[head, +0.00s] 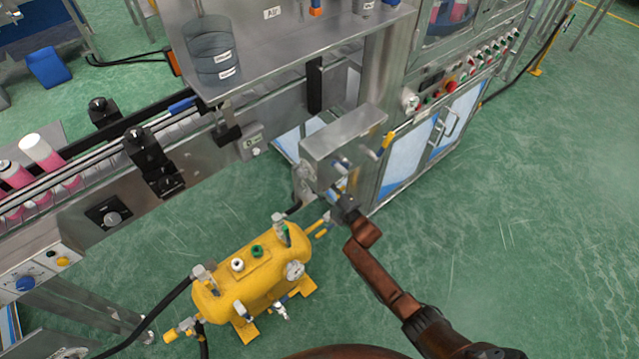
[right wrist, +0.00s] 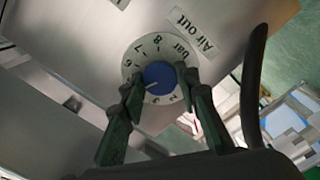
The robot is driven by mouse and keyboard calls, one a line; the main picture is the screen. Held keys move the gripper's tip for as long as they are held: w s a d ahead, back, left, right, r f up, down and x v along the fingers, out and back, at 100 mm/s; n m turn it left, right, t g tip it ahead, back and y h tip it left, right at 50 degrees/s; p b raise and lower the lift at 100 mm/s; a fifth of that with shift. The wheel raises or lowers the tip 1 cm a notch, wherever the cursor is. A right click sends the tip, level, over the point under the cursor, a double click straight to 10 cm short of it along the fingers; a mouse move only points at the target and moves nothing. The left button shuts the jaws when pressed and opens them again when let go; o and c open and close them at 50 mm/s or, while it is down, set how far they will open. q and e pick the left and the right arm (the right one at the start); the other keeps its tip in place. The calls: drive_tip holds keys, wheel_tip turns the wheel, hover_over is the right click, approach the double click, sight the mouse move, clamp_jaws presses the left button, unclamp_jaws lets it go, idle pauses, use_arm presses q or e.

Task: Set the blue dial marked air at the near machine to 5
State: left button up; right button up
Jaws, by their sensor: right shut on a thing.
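The blue dial (right wrist: 158,77) sits in a round white scale plate (right wrist: 157,45) beside a label reading "Air out" (right wrist: 190,30). The scale carries figures and the word "bar"; 7 and 8 are readable at its top. A white pointer line on the dial points to the lower left, where a finger partly hides the scale, so I cannot tell the exact reading. My right gripper (right wrist: 160,86) is shut on the dial, with one finger on each side. In the head view my right gripper (head: 346,206) is at the lower front of a grey metal box (head: 345,138); the dial is not clear there.
A yellow tank (head: 245,280) with valves stands on the floor below the box. A conveyor with pink-and-white cans (head: 40,150) is at left. Another blue knob (head: 25,283) is on a panel at lower left. Open green floor (head: 530,210) lies to the right.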

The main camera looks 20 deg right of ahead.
use_arm(q)
drive_tip(key=shift+s+f+p, duration=0.35)
drive_tip(key=shift+s+f, duration=0.3)
drive_tip(key=shift+s, duration=0.15)
use_arm(e)
drive_tip(key=shift+d+m, duration=0.1)
drive_tip(key=shift+m, duration=1.2)
drive_tip(key=shift+f, duration=0.1)
drive_tip(key=o, duration=1)
drive_tip(key=shift+o, duration=0.8)
use_arm(q)
drive_tip(key=shift+s, duration=0.1)
use_arm(e)
drive_tip(key=v, duration=1.2)
